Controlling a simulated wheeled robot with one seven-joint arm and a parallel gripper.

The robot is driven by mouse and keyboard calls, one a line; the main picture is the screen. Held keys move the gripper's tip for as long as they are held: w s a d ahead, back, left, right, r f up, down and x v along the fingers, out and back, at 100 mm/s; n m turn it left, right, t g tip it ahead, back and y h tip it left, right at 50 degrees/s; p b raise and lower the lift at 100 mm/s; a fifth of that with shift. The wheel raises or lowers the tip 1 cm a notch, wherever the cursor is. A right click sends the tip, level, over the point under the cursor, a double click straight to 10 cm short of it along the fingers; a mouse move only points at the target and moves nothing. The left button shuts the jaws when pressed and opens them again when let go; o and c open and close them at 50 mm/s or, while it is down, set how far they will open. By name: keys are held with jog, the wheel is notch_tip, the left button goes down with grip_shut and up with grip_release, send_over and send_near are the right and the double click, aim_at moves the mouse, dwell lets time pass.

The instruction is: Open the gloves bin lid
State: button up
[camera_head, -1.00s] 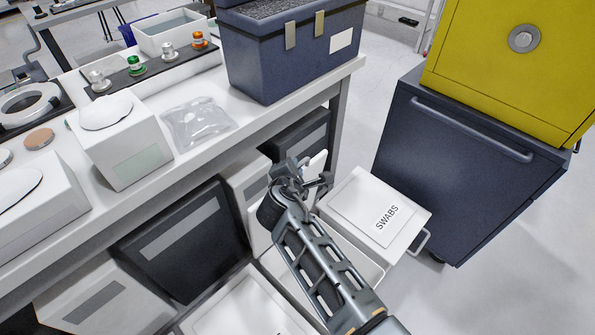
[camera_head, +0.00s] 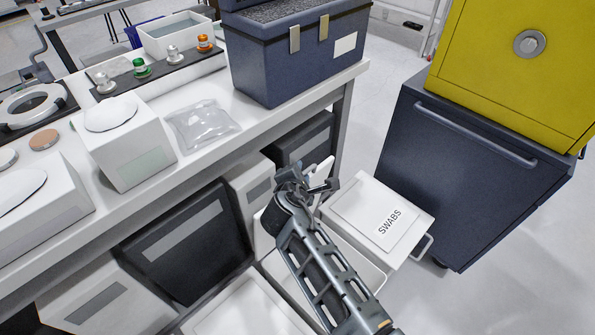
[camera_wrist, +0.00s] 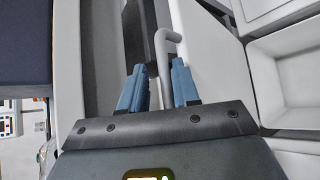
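No gloves label is readable in either view. An open white bin (camera_head: 367,270), partly hidden by my arm, stands beside the closed bin marked SWABS (camera_head: 354,207). A white panel, apparently its raised lid (camera_wrist: 208,60), stands between my gripper and the bin's hollow in the wrist view (camera_wrist: 292,70). A white bar handle (camera_wrist: 164,50) runs down between my blue fingertips. My gripper (camera_head: 305,178) is beside the upright panel, its fingers apart around the handle. The fingers show no clear grip on it.
The white bench (camera_head: 215,150) with a dark blue cooler box (camera_head: 270,65) is to the left. Black and white boxes (camera_head: 185,245) stand beneath it. A dark cabinet (camera_head: 450,180) bearing a yellow cabinet (camera_head: 490,70) is at the right. Floor (camera_head: 510,275) is free at lower right.

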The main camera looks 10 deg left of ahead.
jog(key=v, duration=0.7)
jog(key=shift+s+a+p, duration=0.15)
jog(key=shift+a+p, duration=0.2)
jog(key=shift+a, duration=0.05)
jog(key=s+d+f+m+y, duration=0.1)
jog(key=s+d+f+m, duration=0.1)
jog(key=s+d+m, duration=0.45)
jog(key=s+d+f+m+y, duration=0.1)
jog(key=s+d+f, duration=0.15)
jog(key=s, duration=0.75)
jog(key=s+d+f+m+y, duration=0.1)
jog(key=s+d+f+m, duration=0.15)
jog(key=s+d, duration=0.4)
jog(key=s+d+r+m+t+h, duration=0.1)
jog(key=s+d+r+m, duration=0.6)
jog(key=s+r, duration=0.4)
jog(key=s+d+r+m+t+h, duration=0.1)
jog(key=s+d+r+m+h, duration=0.1)
jog(key=s+d+r+m, duration=0.5)
jog(key=s+r, duration=0.4)
jog(key=shift+d, duration=0.25)
